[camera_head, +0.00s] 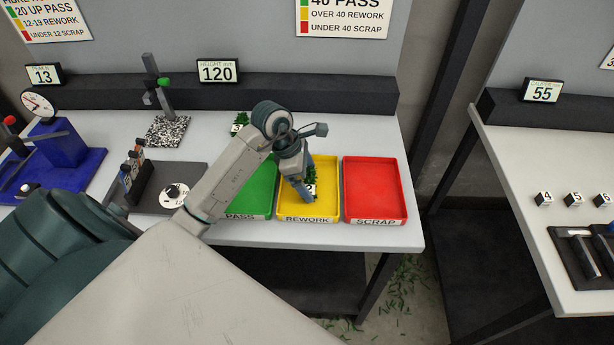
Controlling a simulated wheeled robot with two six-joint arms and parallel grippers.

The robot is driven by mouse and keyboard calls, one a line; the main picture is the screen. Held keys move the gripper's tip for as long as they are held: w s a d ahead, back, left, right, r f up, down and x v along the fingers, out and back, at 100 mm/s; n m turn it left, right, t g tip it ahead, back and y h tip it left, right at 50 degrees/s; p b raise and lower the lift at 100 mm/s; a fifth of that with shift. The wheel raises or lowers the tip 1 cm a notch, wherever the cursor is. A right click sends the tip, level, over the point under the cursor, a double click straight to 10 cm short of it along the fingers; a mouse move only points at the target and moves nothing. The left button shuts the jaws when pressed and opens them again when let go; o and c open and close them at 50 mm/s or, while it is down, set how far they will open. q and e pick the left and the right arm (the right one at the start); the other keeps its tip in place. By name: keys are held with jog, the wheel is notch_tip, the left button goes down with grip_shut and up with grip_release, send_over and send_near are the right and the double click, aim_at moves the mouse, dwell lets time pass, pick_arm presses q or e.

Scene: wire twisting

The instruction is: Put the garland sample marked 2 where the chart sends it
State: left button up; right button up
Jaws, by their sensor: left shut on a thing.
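My left gripper (305,190) is shut on a green garland sample (311,174) with a white tag that seems to read 2. It holds the sample over the yellow REWORK tray (328,206). I cannot tell whether the sample touches the tray floor. The green PASS tray (262,190) is to the left, partly hidden by my arm. The red SCRAP tray (375,188) is to the right and empty. A wall chart (344,14) shows 40 PASS, over 40 REWORK, under 40 SCRAP; its top is cut off. My right gripper is not in view.
Another green garland piece (240,120) stands behind my arm. A height display (218,71) reads 120, another display (45,74) 13. A height stand (159,95) and a blue dial device (52,150) stand left. A second table (545,150) lies right, across a gap.

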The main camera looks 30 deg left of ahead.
pick_arm(q)
jog(key=shift+f, duration=0.1)
jog(key=o, duration=0.8)
jog(key=shift+c, duration=0.2)
jog(key=shift+a+r, duration=0.1)
jog(key=shift+r, duration=0.2)
jog(key=b+v, duration=0.4)
jog(key=v, duration=0.7)
jog(key=shift+s+r, duration=0.15)
jog(key=shift+r, duration=0.15)
